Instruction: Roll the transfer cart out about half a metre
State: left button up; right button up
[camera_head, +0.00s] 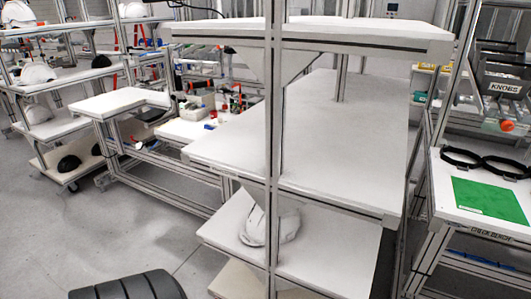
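A multi-level cart or rack with white shelves and grey metal posts (310,135) stands large in the middle, close to me. I take it for the transfer cart, though no label shows on it. Its top and middle shelves look bare. A white helmet shell (268,227) rests on a lower shelf, partly behind the front post. Its feet or wheels are out of view. Neither of my grippers is in view, and I see no contact with the cart.
At left stands a shelf unit on castors (52,130) with white and black helmet shells. A white side table (118,103) stands beside it. At right, a bench (449,208) holds black rings and a green sheet (487,198). Grey floor (130,220) is open at the left front.

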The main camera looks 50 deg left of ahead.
aim_at(330, 145)
jog(key=u, duration=1.55)
